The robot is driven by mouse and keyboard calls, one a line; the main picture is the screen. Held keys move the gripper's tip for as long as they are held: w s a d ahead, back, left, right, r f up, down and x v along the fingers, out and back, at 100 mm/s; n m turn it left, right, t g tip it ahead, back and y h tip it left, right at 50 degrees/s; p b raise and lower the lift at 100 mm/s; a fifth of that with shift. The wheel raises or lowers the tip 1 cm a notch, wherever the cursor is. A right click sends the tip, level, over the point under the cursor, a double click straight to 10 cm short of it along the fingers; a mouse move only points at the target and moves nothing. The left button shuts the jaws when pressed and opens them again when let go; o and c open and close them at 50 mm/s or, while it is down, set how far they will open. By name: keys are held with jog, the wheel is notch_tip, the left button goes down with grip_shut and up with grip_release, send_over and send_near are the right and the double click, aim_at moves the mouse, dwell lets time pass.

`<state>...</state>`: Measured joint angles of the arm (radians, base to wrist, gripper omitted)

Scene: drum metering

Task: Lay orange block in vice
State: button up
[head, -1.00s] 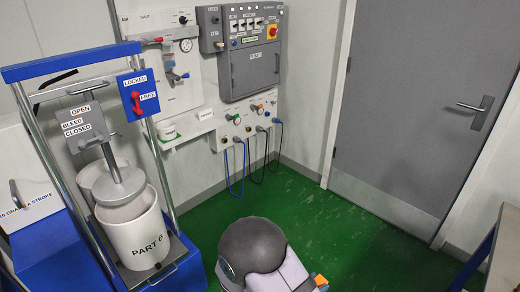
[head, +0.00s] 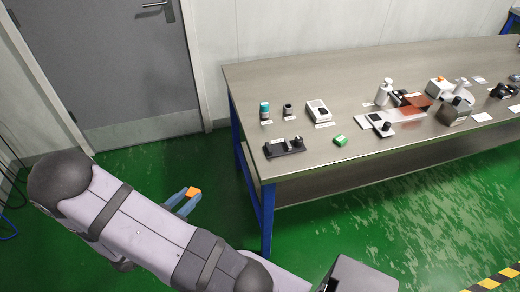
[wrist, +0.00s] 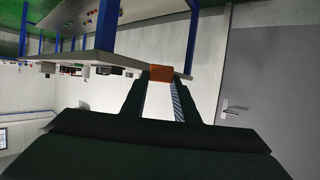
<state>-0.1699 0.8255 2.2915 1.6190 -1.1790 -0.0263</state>
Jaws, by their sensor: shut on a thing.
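The orange block (head: 194,192) is between the fingertips of my gripper (head: 187,199), which is shut on it. They are in the air over the green floor, left of the metal table and apart from it. In the wrist view the orange block (wrist: 160,73) spans the two fingertips, with the table edge upside down behind it. A low black device (head: 285,147) near the table's front left corner looks like the vice. Its jaws are too small to make out, and no block shows in it.
The steel table (head: 240,88) has blue legs. A teal-topped bottle (head: 265,111), a small dark cylinder (head: 288,110), a white instrument (head: 318,109) and a green block (head: 341,140) stand near the black device. More equipment lies rightward. A grey door (head: 105,70) is behind.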

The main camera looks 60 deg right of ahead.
jog(key=s+d+r+m+g+y, duration=0.1)
jog(key=s+d+m+g, duration=0.2)
jog(key=d, duration=0.5)
jog(key=s+d+r+m+g+y+b, duration=0.1)
jog(key=s+d+m+g, duration=0.3)
jog(key=d, duration=0.5)
jog(key=s+d+r+m+g+y+b, duration=0.1)
jog(key=s+d+m+g, duration=0.3)
jog(key=d, duration=0.5)
jog(key=shift+s+d+r+y, duration=0.15)
jog(key=shift+s+r+y, duration=0.05)
jog(key=shift+s, duration=0.5)
jog(key=shift+s+d+r+y, duration=0.1)
jog(key=shift+s+r+y, duration=0.1)
jog(key=shift+s, duration=0.45)
jog(key=d, duration=0.1)
jog(key=d+r, duration=0.1)
jog(key=d+r+g+y, duration=0.1)
jog(key=shift+s+r+m, duration=0.25)
jog(key=shift+m, duration=0.15)
notch_tip(320, 180, up, 6)
jog(key=w+d+n+h, duration=0.1)
jog(key=w, duration=0.1)
jog(key=shift+w+d+f+t, duration=0.25)
jog(key=shift+w+d+t, duration=0.05)
jog(key=shift+d, duration=0.1)
